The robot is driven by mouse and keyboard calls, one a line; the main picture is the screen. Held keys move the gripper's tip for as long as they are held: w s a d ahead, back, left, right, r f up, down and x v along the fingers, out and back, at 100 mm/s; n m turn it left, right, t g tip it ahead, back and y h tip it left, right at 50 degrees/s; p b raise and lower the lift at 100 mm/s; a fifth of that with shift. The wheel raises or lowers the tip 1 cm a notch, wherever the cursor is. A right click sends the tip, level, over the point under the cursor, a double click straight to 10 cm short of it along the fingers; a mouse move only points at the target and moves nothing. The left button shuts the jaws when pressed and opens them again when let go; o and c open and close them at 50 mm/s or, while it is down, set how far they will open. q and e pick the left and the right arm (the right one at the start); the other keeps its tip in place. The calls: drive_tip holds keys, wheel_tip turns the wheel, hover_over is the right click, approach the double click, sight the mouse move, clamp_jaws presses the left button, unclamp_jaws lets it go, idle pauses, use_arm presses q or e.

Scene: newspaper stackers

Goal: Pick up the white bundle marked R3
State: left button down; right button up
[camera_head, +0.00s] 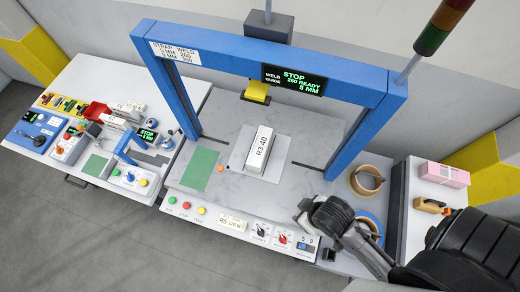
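The white bundle marked R3 (261,148), labelled "R3:40", lies on a pale square plate (238,158) under the blue strapping frame (270,52). It looks free of any gripper. My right arm comes in from the lower right. Its dark gripper end (318,213) is over the front right of the machine table, to the right of and nearer than the bundle, apart from it. Its fingers are too dark and small to read as open or shut. My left gripper is out of view.
A yellow weld head (257,92) hangs above and behind the bundle. Blue posts flank it. Tape rolls (366,180) sit right of the frame; a pink pack (444,174) lies on the right-hand table. Buttons and knobs line the front edge. A green pad (200,168) lies left.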

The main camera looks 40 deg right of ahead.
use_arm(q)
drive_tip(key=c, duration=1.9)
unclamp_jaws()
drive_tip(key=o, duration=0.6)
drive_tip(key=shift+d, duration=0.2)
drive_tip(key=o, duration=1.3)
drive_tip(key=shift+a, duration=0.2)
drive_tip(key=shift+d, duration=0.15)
